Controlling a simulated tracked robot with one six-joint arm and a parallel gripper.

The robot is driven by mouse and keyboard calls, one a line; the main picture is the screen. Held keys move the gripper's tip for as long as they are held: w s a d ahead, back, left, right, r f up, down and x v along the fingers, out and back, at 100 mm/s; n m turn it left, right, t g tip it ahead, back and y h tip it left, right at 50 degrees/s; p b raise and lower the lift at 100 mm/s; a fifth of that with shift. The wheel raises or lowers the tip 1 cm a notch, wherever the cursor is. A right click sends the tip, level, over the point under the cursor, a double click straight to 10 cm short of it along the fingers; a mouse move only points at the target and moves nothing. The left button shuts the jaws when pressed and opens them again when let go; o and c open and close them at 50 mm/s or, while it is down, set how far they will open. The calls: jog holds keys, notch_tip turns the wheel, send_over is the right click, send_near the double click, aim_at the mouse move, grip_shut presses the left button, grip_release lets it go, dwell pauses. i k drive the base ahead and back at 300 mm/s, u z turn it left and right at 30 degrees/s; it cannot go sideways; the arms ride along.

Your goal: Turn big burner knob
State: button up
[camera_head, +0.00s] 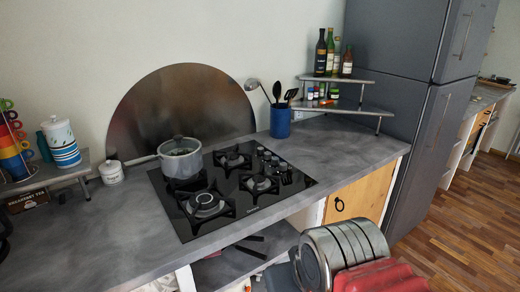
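The black glass cooktop (240,212) is set into the grey counter. Several small knobs (275,162) stand in a group along its right side, beside the right-hand burners. They are too small for me to tell which one belongs to the big burner or how each is turned. The front left burner (206,203) looks large and is bare, as are the two right-hand burners (260,184). A pot with a glass lid (181,158) stands on the back left burner and hides it. My gripper is not seen in this view.
A blue utensil holder (281,122) stands behind the knobs. A tiered shelf (337,79) with bottles is at the back right, near the grey fridge (420,100). A white lidded jar (111,172) is left of the pot. The counter right of the cooktop (345,152) is clear.

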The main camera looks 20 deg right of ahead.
aim_at(268, 155)
jog(key=z, duration=0.2)
jog(key=i, duration=0.9)
jog(key=z, duration=0.2)
